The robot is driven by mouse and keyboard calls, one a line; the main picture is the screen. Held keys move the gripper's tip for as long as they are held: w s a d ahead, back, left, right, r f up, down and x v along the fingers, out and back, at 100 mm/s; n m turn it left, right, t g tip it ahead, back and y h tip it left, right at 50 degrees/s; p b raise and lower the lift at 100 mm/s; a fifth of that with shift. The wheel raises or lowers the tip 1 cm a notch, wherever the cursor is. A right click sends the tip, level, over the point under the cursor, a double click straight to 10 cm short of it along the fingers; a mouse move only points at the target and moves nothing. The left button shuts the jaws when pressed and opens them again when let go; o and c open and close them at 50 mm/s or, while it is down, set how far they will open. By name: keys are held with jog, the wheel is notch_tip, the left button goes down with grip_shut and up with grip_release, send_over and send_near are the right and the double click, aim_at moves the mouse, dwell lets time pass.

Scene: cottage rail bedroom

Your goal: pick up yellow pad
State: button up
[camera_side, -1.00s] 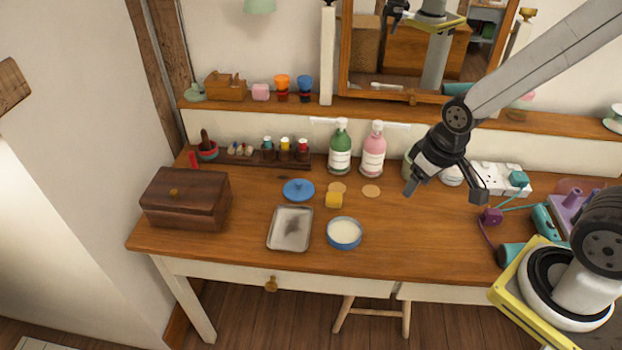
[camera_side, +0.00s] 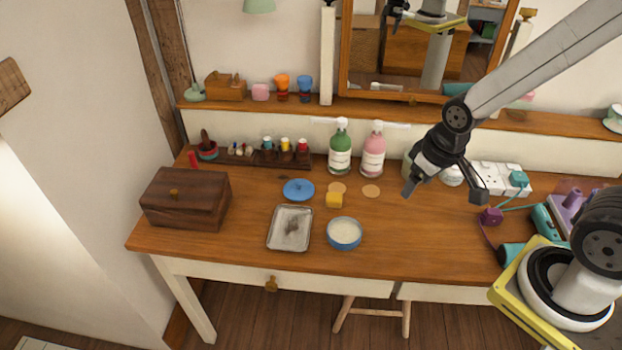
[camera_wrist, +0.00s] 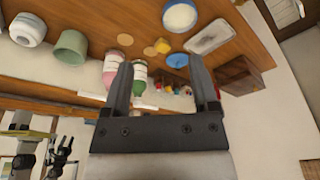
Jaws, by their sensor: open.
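The blue lid (camera_side: 299,189), metal tray (camera_side: 275,240) and blue tin (camera_side: 344,233) surround the pad. Green (camera_side: 340,150) and pink (camera_side: 373,152) pump bottles stand behind it. A dark wooden box (camera_side: 185,199) sits left. A power strip (camera_side: 490,179) and cables lie right.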

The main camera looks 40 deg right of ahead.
jog(key=shift+o, duration=1)
jog(key=n+g, duration=0.3)
jog(key=n, duration=0.6)
send_over(334, 195)
notch_tip(334, 195, down, 16)
jog(key=shift+s+a+r, duration=0.1)
jog(key=shift+s, duration=0.05)
jog(key=shift+w+f, duration=0.2)
jog(key=shift+f, duration=1.55)
